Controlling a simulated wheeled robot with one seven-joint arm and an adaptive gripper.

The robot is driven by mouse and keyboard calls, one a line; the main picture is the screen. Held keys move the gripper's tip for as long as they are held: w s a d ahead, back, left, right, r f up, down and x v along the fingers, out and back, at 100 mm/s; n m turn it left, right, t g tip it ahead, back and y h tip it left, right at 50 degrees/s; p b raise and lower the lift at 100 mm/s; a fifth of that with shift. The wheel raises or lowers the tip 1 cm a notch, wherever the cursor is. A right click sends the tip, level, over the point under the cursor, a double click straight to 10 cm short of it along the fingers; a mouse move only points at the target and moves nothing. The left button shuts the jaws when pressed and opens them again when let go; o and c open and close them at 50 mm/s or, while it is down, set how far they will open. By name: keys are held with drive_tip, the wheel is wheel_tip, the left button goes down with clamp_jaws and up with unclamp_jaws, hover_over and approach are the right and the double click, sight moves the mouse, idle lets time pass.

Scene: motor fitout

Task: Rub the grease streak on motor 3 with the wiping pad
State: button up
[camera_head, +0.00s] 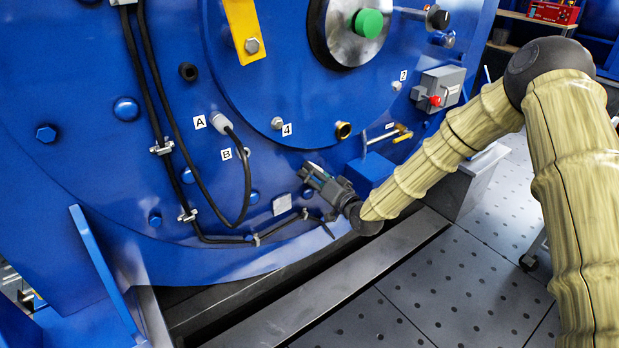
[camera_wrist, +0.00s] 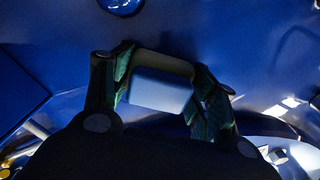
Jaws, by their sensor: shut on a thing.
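The large blue motor (camera_head: 90,190) fills the left and middle of the head view; no number 3 shows on it. My gripper (camera_head: 312,174) is at the motor's lower face, right of the pale square plate. In the wrist view my gripper (camera_wrist: 160,88) is shut on the wiping pad (camera_wrist: 160,92), a pale block with a tan far edge. The pad is close to the blue surface; I cannot tell whether it touches. I cannot make out the grease streak for sure in either view.
Black cables (camera_head: 165,140) run down the motor face and along its lower edge in clips. Bolts marked 4 (camera_head: 278,123) and 2 (camera_head: 396,86) stick out. A grey box with a red knob (camera_head: 438,92) is at right. The perforated floor (camera_head: 465,265) is open below.

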sight(322, 171)
drive_tip(key=shift+w+d+p, duration=0.15)
drive_tip(key=shift+w+d, duration=0.65)
drive_tip(key=shift+d, duration=0.3)
drive_tip(key=shift+w+d+p, duration=0.1)
drive_tip(key=shift+w+d, duration=0.65)
drive_tip(key=shift+d, duration=0.35)
drive_tip(key=shift+w+d+p, duration=0.15)
drive_tip(key=shift+w+d, duration=0.65)
drive_tip(key=shift+d, duration=0.3)
drive_tip(key=shift+w, duration=0.1)
drive_tip(key=shift+a, duration=0.1)
drive_tip(key=shift+s+a+r+p, duration=0.1)
drive_tip(key=shift+s+a+p, duration=0.15)
drive_tip(key=shift+s+a, duration=0.35)
drive_tip(key=shift+s+a+p, duration=0.25)
drive_tip(key=shift+s+a, duration=0.05)
drive_tip(key=shift+a, duration=0.45)
drive_tip(key=shift+s+a, duration=0.1)
drive_tip(key=shift+a, duration=0.1)
drive_tip(key=shift+c, duration=0.7)
drive_tip(key=shift+s+a+r, duration=0.1)
drive_tip(key=shift+s+a, duration=0.25)
drive_tip(key=shift+a, duration=0.2)
drive_tip(key=shift+s+a+p, duration=0.9)
drive_tip(key=shift+s+a, duration=1.05)
drive_tip(key=shift+a, duration=0.3)
drive_tip(key=shift+f, duration=0.2)
drive_tip(key=shift+s, duration=0.1)
